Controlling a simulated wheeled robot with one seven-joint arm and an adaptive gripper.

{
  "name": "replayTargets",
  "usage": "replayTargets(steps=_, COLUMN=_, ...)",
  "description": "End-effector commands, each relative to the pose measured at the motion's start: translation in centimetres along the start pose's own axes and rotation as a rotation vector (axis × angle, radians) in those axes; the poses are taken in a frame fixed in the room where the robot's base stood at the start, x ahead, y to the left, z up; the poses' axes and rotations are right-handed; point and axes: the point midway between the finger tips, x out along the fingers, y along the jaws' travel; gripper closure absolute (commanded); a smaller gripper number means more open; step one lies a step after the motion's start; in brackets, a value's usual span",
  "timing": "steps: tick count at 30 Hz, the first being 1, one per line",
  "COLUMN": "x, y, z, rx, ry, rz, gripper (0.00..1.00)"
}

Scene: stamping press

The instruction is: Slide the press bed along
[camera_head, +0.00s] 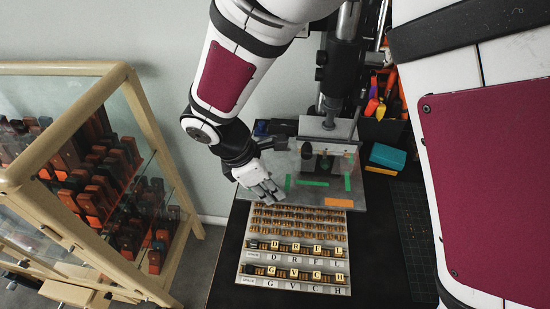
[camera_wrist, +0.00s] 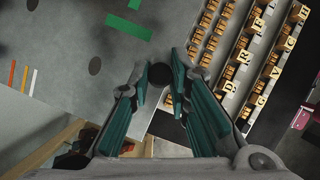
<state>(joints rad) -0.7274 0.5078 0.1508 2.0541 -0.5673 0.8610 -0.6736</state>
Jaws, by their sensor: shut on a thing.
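The press bed (camera_head: 308,197) is a flat grey plate with green strips and an orange strip on it, under the press's black upright column (camera_head: 338,75). In the wrist view the grey bed (camera_wrist: 75,60) fills the upper left, with a green strip across it. My gripper (camera_head: 270,192) is at the bed's left front corner in the head view. In the wrist view its teal-padded fingers close around a dark round knob (camera_wrist: 160,74) at the bed's edge. The knob is hidden by my gripper in the head view.
A tray of letter stamps (camera_head: 244,268) lies just in front of the bed on the black table (camera_head: 370,265). A teal box (camera_head: 387,157), a cutting mat (camera_head: 413,225) and a tool holder (camera_head: 382,128) are at the right. A glass cabinet (camera_head: 130,80) stands at the left.

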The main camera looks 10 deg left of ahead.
Motion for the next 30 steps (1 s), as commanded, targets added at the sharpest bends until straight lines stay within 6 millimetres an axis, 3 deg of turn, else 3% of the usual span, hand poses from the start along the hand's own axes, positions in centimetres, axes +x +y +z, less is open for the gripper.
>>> replayTargets(steps=7, x=0.0, y=0.6, z=0.3, rx=0.005, ry=0.000, rz=0.011, gripper=1.00)
replayTargets(steps=8, x=0.0, y=0.6, z=0.3, rx=0.005, ry=0.000, rz=0.012, gripper=0.76)
replayTargets(steps=10, x=0.0, y=0.6, z=0.3, rx=0.006, ry=0.000, rz=0.011, gripper=0.62)
replayTargets(steps=22, x=-0.6, y=0.4, z=0.1, rx=0.004, ry=0.001, rz=0.009, gripper=0.62)
replayTargets(steps=30, x=-5.3, y=0.4, z=0.1, rx=0.006, ry=0.003, rz=0.011, gripper=0.62)
